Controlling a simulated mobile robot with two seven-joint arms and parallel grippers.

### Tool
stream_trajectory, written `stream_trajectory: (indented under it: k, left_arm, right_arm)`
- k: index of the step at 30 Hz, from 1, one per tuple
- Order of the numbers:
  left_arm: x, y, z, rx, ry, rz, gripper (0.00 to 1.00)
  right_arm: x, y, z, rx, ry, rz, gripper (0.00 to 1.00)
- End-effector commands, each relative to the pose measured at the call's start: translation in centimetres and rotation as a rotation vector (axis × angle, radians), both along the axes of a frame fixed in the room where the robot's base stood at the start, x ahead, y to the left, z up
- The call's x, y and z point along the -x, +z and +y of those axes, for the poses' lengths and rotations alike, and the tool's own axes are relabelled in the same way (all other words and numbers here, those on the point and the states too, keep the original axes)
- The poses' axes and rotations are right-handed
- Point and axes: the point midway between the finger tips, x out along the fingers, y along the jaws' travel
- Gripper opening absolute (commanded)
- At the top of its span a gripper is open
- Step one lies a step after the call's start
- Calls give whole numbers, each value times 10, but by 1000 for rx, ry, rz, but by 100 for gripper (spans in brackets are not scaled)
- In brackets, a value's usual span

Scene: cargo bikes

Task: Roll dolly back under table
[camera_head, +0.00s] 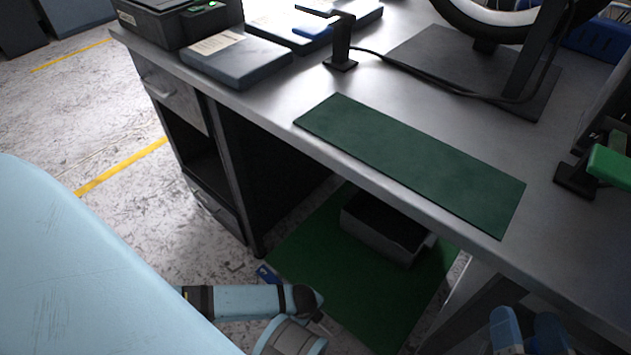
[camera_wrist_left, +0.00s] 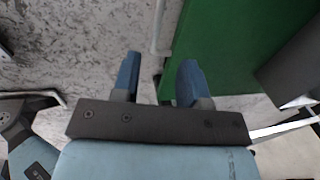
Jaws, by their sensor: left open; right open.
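The dolly looks like a flat green deck (camera_head: 310,265) low at the floor, partly under the table (camera_head: 410,120) and partly out in front of it. A grey open-topped box (camera_head: 385,232) stands on it. In the left wrist view the deck (camera_wrist_left: 215,55) fills the upper middle, with a thin pale bar at its left edge. My left gripper (camera_wrist_left: 158,65) is open; its blue fingers point at that edge, and I cannot tell if they touch. In the head view my left arm mostly hides it. My right gripper (camera_head: 530,325) is open at the bottom right, in front of the table.
A drawer cabinet (camera_head: 190,150) supports the table's left end, left of the deck. A table leg (camera_head: 465,300) stands on the right. A dark green mat (camera_head: 415,165) lies on the tabletop. Speckled floor (camera_head: 90,135) is free on the left.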

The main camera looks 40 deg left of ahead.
Motion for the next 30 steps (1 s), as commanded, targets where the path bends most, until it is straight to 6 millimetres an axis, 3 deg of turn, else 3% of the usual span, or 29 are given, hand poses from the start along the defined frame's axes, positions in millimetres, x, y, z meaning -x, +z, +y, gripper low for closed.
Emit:
stream_trajectory:
  k: [6,15,21,30]
  left_arm:
    - [-9,-53,-1,0,1,1,40]
    - [-20,-106,-2,0,0,0,40]
    - [-23,-119,-2,0,0,-1,40]
    - [-23,-119,-2,1,0,-1,40]
  right_arm:
    - [-1,-40,2,58,36,79,62]
    - [-17,-39,-8,171,24,-86,62]
    - [-22,-34,-11,206,16,-151,62]
    - [-23,-32,-11,213,15,-162,62]
